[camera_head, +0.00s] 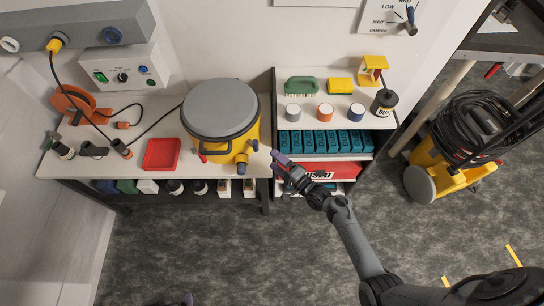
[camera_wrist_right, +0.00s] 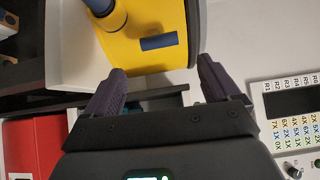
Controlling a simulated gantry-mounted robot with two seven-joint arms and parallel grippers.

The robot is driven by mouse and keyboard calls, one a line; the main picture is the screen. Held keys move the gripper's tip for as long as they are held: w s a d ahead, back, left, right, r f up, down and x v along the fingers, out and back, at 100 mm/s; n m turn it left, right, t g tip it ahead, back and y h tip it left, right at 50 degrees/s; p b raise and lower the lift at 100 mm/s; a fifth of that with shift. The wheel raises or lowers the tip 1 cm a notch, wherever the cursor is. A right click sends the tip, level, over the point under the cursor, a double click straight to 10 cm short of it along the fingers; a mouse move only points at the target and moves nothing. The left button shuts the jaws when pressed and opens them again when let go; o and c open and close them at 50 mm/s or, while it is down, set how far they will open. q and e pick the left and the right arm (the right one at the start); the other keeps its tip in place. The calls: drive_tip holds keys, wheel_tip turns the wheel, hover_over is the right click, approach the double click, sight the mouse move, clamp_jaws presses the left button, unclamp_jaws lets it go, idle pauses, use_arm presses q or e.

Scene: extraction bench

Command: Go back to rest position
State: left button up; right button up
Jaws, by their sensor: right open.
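My right arm comes in from the lower right in the head view. Its gripper (camera_head: 279,159) is at the bench's right front corner, just right of the yellow drum with the grey lid (camera_head: 221,109). In the right wrist view the purple fingers (camera_wrist_right: 160,80) are spread apart with nothing held between them. The yellow drum (camera_wrist_right: 150,60) with its blue fittings lies beyond the fingertips there. Of my left gripper (camera_head: 186,298), only a small dark purplish tip shows at the bottom edge of the head view; its jaws cannot be made out.
The white bench (camera_head: 100,172) carries a red tray (camera_head: 163,154) and an orange reel (camera_head: 73,101). Right of it stands a shelf unit with a green brush (camera_head: 301,86), cans and teal boxes. A yellow vacuum (camera_head: 440,165) stands at the right. The floor in front is open.

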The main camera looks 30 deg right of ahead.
idle(0.4)
drive_tip(key=s+a+f+n+g, duration=0.2)
drive_tip(key=s+f+n+g, duration=0.15)
drive_tip(key=s, duration=0.75)
drive_tip(key=s+r+n+g+h, duration=0.5)
drive_tip(key=s+r+n+g, duration=0.6)
drive_tip(key=s+r, duration=0.35)
wheel_tip(320, 180, up, 25)
drive_tip(key=s+n+p, duration=0.1)
drive_tip(key=n+p, duration=0.1)
drive_tip(key=p, duration=2.4)
drive_tip(key=shift+s+d+t, duration=0.25)
drive_tip(key=shift+s+t, duration=0.05)
drive_tip(key=shift+t, duration=0.15)
drive_tip(key=shift+f, duration=0.1)
